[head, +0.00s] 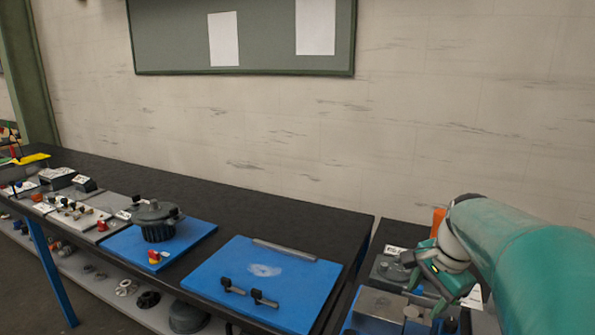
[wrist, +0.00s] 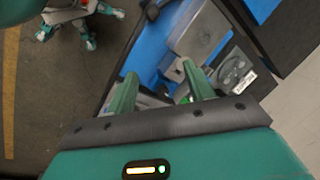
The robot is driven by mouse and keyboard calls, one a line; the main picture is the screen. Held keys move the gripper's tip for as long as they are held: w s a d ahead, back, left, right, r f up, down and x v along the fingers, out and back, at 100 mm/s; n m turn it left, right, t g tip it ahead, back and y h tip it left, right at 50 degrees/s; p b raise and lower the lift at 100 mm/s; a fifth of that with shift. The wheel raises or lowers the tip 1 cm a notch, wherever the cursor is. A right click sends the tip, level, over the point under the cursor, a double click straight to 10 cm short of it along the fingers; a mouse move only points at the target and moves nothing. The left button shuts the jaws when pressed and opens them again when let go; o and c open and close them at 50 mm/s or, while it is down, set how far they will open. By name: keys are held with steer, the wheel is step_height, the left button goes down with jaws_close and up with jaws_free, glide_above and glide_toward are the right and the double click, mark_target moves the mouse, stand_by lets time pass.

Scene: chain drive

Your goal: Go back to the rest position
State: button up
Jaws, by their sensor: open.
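My gripper (head: 445,285) shows at the right of the head view, at the end of my teal arm. It is over the right-hand bench, above a grey block (head: 381,304). In the wrist view the two green fingers of my gripper (wrist: 157,82) stand apart with nothing held between them. Below them in that view are a blue surface (wrist: 154,45) and a grey box-like part (wrist: 200,28). Whether the fingers touch anything beneath cannot be told.
A long black bench (head: 215,200) runs along the wall. On it are a blue mat (head: 225,265) with two black-handled pieces and another blue mat (head: 198,240) with a dark geared housing (head: 157,220). An orange object (head: 438,221) stands behind my gripper. A shelf (head: 105,285) below holds parts.

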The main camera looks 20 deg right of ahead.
steer(key=s+a+n+t, duration=0.1)
steer(key=s+a+n, duration=0.2)
steer(key=a+n, duration=0.5)
steer(key=s+a+n+t, duration=0.1)
steer(key=s+a+n, duration=0.2)
steer(key=a+n, duration=0.6)
steer(key=a, duration=0.9)
steer(key=shift+s+f+t, duration=0.25)
steer(key=shift+s+t, duration=0.05)
steer(key=shift+t, duration=0.1)
steer(key=c, duration=0.4)
steer(key=shift+o, duration=0.2)
steer(key=shift+d, duration=0.15)
